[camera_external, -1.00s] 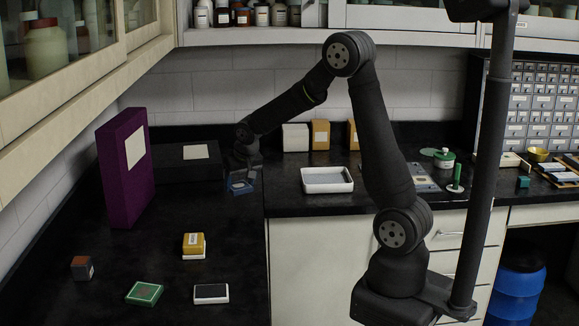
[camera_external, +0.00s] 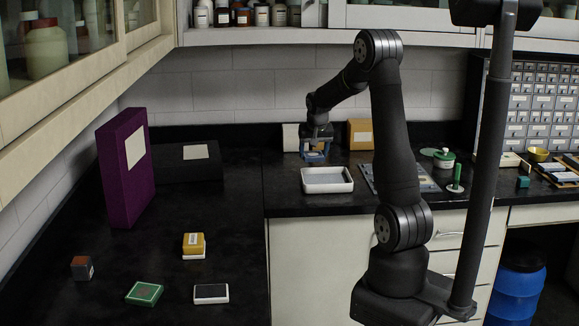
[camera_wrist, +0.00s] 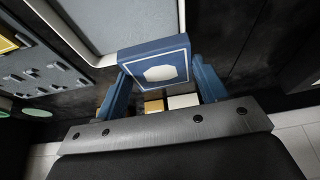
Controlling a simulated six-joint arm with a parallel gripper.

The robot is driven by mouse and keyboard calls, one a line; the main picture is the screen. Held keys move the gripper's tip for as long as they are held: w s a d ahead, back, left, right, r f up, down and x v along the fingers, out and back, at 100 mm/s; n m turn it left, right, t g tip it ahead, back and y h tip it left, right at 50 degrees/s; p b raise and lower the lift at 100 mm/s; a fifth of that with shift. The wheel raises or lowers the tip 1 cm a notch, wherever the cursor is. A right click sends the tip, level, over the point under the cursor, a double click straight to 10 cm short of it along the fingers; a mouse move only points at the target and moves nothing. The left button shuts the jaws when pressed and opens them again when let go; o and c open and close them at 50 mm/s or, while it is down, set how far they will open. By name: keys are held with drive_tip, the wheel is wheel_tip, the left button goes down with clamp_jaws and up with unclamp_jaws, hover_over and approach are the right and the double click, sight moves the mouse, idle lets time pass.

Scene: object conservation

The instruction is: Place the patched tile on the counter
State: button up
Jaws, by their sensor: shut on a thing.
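A blue tile with a thin white border and a pale patch in its middle (camera_wrist: 160,72) is between the fingers of my gripper (camera_wrist: 163,88) in the wrist view. In the external view my gripper (camera_external: 315,151) is shut on it above the counter, just behind the white tray. The tile is small and partly hidden by the fingers there. The black counter (camera_external: 225,225) runs along the left and back.
The white tray (camera_external: 327,189) looks empty. Boxes (camera_external: 360,134) stand behind my gripper. On the left counter are a purple binder (camera_external: 125,170), a yellow block (camera_external: 193,243), a green tile (camera_external: 144,292), a dark-topped white block (camera_external: 211,299) and a small brown block (camera_external: 82,267).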

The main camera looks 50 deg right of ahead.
drive_tip(key=s+d+r+m+g+h, duration=0.1)
drive_tip(key=s+d+r+m, duration=0.15)
drive_tip(key=s+d, duration=0.95)
drive_tip(key=s+d+r+m, duration=0.2)
drive_tip(key=s+d+m, duration=0.1)
drive_tip(key=s+d, duration=0.95)
drive_tip(key=w+f, duration=0.2)
drive_tip(key=w, duration=0.2)
drive_tip(key=w+a+f, duration=0.1)
drive_tip(key=w+f, duration=0.2)
drive_tip(key=w, duration=0.1)
drive_tip(key=w+f, duration=0.2)
drive_tip(key=w, duration=0.2)
drive_tip(key=shift+w+a+f, duration=0.15)
drive_tip(key=shift+w+a, duration=0.05)
drive_tip(key=shift+f, duration=2)
drive_tip(key=shift+f, duration=0.1)
drive_tip(key=shift+f, duration=0.25)
drive_tip(key=o, duration=1.1)
